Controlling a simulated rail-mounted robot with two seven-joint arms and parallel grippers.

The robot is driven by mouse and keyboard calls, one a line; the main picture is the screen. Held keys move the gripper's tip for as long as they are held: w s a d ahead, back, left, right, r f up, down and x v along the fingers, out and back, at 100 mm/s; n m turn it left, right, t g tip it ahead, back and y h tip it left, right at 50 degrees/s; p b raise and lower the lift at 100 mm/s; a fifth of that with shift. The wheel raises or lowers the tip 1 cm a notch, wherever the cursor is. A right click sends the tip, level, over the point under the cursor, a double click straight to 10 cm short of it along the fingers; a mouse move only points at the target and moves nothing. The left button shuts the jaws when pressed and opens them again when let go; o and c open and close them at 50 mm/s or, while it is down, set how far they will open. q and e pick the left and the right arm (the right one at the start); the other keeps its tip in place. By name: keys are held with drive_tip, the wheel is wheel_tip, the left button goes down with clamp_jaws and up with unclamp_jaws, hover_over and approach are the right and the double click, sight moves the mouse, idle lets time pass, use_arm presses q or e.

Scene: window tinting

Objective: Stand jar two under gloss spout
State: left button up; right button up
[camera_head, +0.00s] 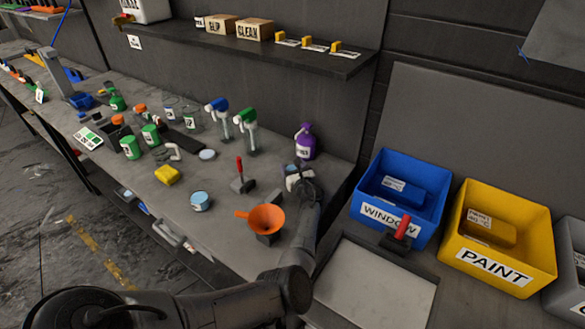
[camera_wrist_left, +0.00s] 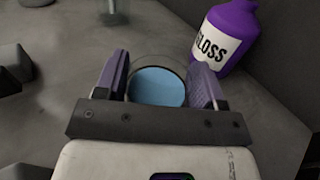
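A round jar with a light-blue face (camera_wrist_left: 157,87) sits between the two fingers of my left gripper (camera_wrist_left: 157,75). I cannot read a number on this jar. In the head view my left gripper (camera_head: 298,180) is at the back right of the bench, just in front of the purple gloss bottle (camera_head: 305,141). In the wrist view the gloss bottle (camera_wrist_left: 226,42) stands beyond and right of the jar, apart from it. Its spout is cut off there. Another blue-topped jar (camera_head: 201,201) stands farther left. My right gripper is out of view.
An orange funnel (camera_head: 266,218) and a red-handled tool (camera_head: 242,178) stand left of my forearm. Blue-headed (camera_head: 217,108) and green-headed (camera_head: 246,122) spray bottles stand left of the gloss bottle. The blue window bin (camera_head: 400,200) and yellow paint bin (camera_head: 497,240) are at right.

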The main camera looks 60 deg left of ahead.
use_arm(q)
drive_tip(key=o, duration=0.4)
drive_tip(key=shift+o, duration=0.2)
drive_tip(key=shift+r, duration=0.1)
drive_tip(key=shift+r+p, duration=0.25)
drive_tip(key=shift+p, duration=0.1)
drive_tip(key=d+p, duration=0.1)
drive_tip(key=d, duration=0.1)
drive_tip(key=d+p, duration=0.1)
drive_tip(key=d, duration=0.1)
drive_tip(key=s+d+p, duration=0.1)
drive_tip(key=d, duration=0.1)
drive_tip(key=shift+f, duration=0.1)
drive_tip(key=shift+s+d+p, duration=0.2)
drive_tip(key=shift+d+p, duration=0.2)
drive_tip(key=shift+d, duration=0.3)
